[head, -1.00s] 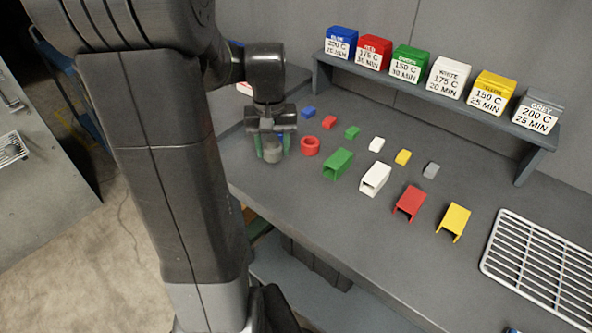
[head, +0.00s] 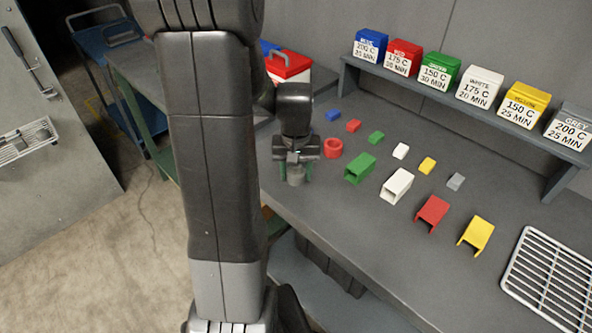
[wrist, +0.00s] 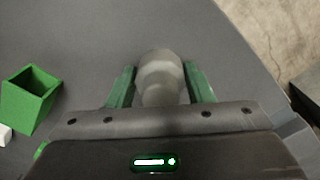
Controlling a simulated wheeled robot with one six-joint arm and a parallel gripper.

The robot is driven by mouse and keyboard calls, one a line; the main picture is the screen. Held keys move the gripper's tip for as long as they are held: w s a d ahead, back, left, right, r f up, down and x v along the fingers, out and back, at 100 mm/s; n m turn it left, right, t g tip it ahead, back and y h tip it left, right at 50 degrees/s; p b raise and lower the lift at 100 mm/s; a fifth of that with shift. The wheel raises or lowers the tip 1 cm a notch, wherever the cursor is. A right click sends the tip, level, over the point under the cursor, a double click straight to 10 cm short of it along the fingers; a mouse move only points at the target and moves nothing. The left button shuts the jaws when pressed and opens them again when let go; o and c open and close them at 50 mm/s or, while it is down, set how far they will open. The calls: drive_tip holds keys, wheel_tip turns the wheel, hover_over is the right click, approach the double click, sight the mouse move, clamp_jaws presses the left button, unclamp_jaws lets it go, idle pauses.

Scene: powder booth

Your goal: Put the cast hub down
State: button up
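The cast hub (head: 296,176) is a small grey stepped cylinder. It sits between the green fingers of my gripper (head: 296,171), over the left part of the grey bench near its front edge. In the wrist view the hub (wrist: 160,72) is upright between the two fingertips (wrist: 160,68), which appear to touch its sides. I cannot tell whether its base touches the bench top (head: 330,205). The fingers partly hide the hub in the head view.
A green open box (head: 360,168), also in the wrist view (wrist: 32,98), and a white one (head: 397,186) lie farther right. A wire rack (head: 555,280) is at far right. Bench around the hub is clear.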

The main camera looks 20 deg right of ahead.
drive_tip(key=o, duration=0.4)
drive_tip(key=shift+c, duration=0.2)
drive_tip(key=shift+r, duration=0.15)
wheel_tip(320, 180, up, 12)
drive_tip(key=shift+p, duration=0.35)
